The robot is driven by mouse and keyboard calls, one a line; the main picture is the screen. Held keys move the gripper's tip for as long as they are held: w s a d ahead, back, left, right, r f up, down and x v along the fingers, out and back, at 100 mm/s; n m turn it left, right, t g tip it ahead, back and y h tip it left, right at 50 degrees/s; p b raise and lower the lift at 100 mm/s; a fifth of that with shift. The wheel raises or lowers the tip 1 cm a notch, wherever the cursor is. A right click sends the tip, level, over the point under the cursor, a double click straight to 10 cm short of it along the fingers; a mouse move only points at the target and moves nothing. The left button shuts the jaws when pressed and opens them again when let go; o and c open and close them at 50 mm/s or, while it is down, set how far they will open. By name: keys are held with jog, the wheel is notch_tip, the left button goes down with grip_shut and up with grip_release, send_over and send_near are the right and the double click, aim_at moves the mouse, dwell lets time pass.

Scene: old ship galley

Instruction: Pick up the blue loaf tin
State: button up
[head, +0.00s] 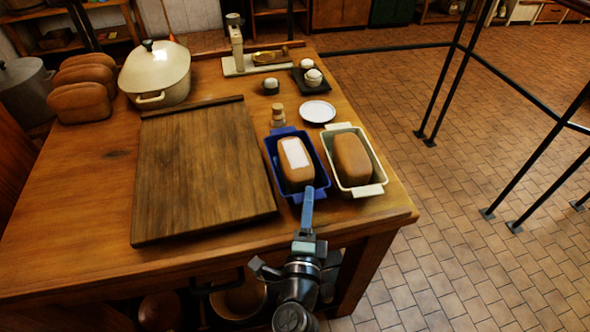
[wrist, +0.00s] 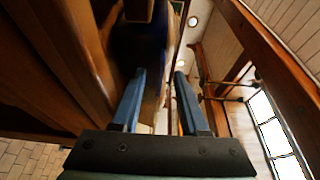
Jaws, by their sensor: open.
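The blue loaf tin (head: 273,158) sits on the wooden table near its front right edge. A brown loaf with a white label (head: 294,153) lies in it. My gripper (head: 308,192) is at the tin's near end, its blue fingers pointing at the near rim. In the wrist view my gripper (wrist: 157,72) is open, with nothing clearly held between the fingers. A dark blue blurred shape, likely the tin (wrist: 136,45), shows just beyond the left finger. I cannot tell whether a finger touches the tin.
A cream loaf tin (head: 370,190) with a loaf stands close on the right. A large wooden board (head: 200,170) lies to the left. A small corked jar (head: 278,114) and a white plate (head: 317,111) stand behind. The table edge (head: 400,218) is near my gripper.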

jog(key=shift+w, duration=0.35)
grip_shut()
dwell(1.2)
jog(key=shift+r, duration=0.2)
